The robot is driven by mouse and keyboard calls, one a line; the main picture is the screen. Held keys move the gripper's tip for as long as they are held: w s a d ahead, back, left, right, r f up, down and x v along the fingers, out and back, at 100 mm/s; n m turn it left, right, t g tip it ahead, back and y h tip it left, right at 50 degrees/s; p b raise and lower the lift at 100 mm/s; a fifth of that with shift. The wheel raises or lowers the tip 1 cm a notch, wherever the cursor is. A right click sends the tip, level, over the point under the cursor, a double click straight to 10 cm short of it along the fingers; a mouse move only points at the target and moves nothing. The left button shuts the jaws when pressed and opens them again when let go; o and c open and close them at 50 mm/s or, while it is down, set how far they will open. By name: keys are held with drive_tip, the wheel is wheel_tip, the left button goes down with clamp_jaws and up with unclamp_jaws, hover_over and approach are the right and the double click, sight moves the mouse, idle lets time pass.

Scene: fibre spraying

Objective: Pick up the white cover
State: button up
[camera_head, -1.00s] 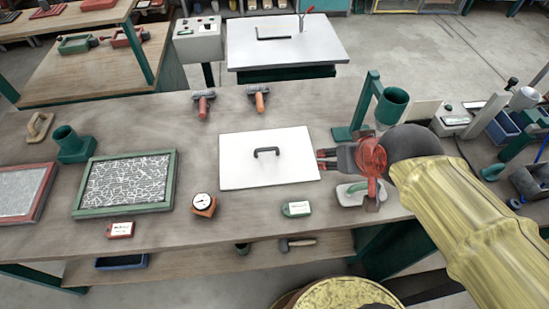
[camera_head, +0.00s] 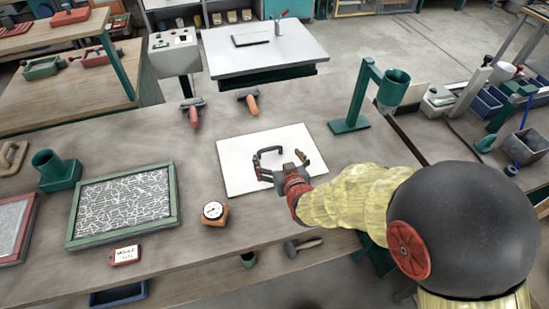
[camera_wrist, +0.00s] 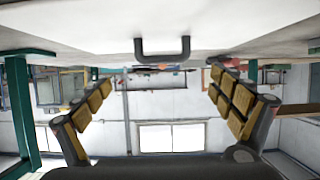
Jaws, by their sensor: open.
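The white cover (camera_head: 237,150) is a flat white panel lying on the workbench, with a dark handle in its middle. My gripper (camera_head: 283,154) is over the cover with its fingers spread, close to the handle. In the wrist view the cover (camera_wrist: 80,25) fills the top of the picture, and its dark handle (camera_wrist: 162,57) hangs down in the gap between my two open fingers (camera_wrist: 160,78). The handle appears beyond the fingertips, and no finger is seen touching it. In the head view my fingers overlap the handle, so their exact spacing is unclear.
A green stand with a cup (camera_head: 394,88) rises at the back right.

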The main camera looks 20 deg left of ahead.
sight(270, 149)
drive_tip(key=x, duration=0.2)
drive_tip(key=b+x, duration=0.1)
drive_tip(key=x, duration=0.1)
drive_tip(key=b+x, duration=0.1)
drive_tip(key=x, duration=0.1)
drive_tip(key=shift+a+f, duration=0.3)
drive_tip(key=shift+f, duration=0.2)
drive_tip(key=shift+c, duration=0.8)
drive_tip(key=shift+r, duration=0.1)
drive_tip(key=c, duration=1.4)
